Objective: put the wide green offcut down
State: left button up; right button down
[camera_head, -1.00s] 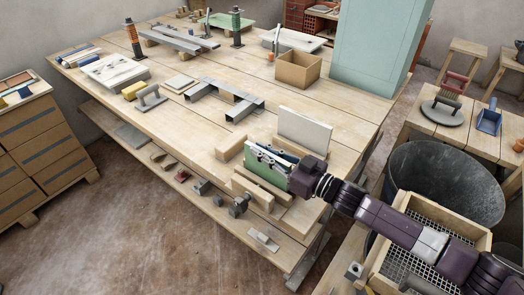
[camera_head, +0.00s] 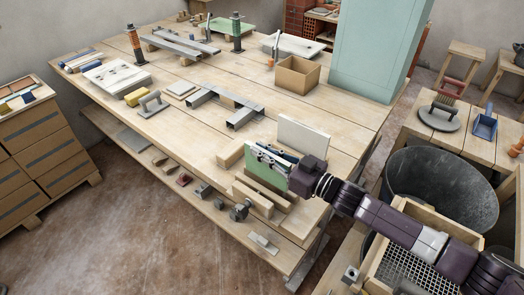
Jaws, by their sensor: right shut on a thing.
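The wide green offcut (camera_head: 262,173) stands on edge near the bench's front corner. My right gripper (camera_head: 273,157) comes in from the right and is shut on its upper edge. A pale wooden block (camera_head: 256,200) lies in front of the offcut and hides its lower edge, so I cannot tell whether it touches the bench. My left gripper is not in view.
A white slab (camera_head: 303,136) stands upright just behind my gripper, and a wooden block (camera_head: 231,153) lies to the left. A grey metal frame (camera_head: 226,103) and a cardboard box (camera_head: 297,77) are farther back. The bench (camera_head: 185,138) is clear at left-middle. A black bucket (camera_head: 440,190) stands at right.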

jog(key=shift+r, duration=0.55)
jog(key=shift+s+a, duration=0.15)
jog(key=s+a+r+m+t+h, duration=0.1)
jog(key=s+a+r, duration=0.1)
jog(key=s, duration=0.3)
jog(key=s+a+r+m+t+h, duration=0.1)
jog(key=s+a+r, duration=0.1)
jog(key=s, duration=0.3)
jog(key=s+d+r+m+t+h, duration=0.1)
jog(key=d+h, duration=0.5)
jog(key=d, duration=0.6)
jog(key=s+d+m+t+h, duration=0.4)
jog(key=s+d+m+h, duration=0.2)
jog(key=d, duration=0.7)
jog(key=shift+r+m+h, duration=0.3)
jog(key=shift+r+m, duration=0.1)
jog(key=shift+m, duration=0.5)
